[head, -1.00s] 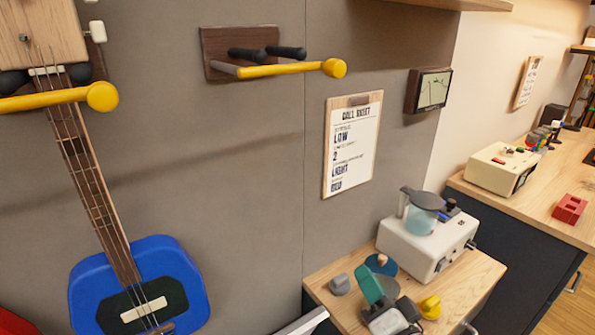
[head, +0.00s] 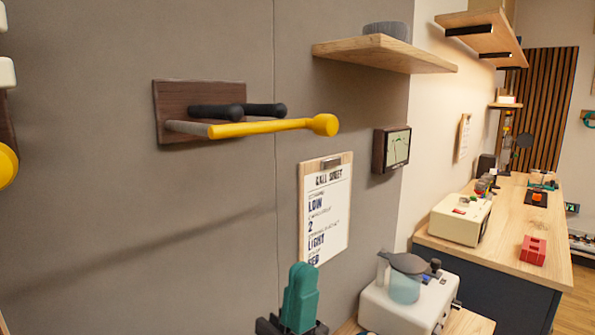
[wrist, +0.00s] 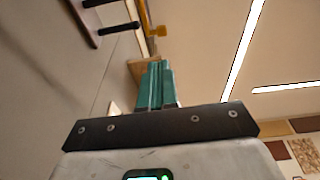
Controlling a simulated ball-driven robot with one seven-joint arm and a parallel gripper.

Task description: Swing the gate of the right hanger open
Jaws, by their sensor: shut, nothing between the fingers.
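The right hanger (head: 172,98) is a dark wooden plate on the grey wall with two black prongs. Its yellow gate (head: 262,128) is a bar with a round knob at the end. It lies along the front of the prongs and sticks out from the wall. In the wrist view the yellow gate (wrist: 146,22) shows at the top, beyond the fingertips. My gripper (head: 303,270) has green fingers, pressed together and empty. It is below the gate and apart from it. The fingers also show in the wrist view (wrist: 156,68).
A wooden shelf (head: 385,55) juts out right of the hanger. A small framed meter (head: 391,149) and a clipboard (head: 326,208) hang below it. A white machine with a jug (head: 408,305) stands at lower right. Another yellow knob (head: 6,166) shows at the left edge.

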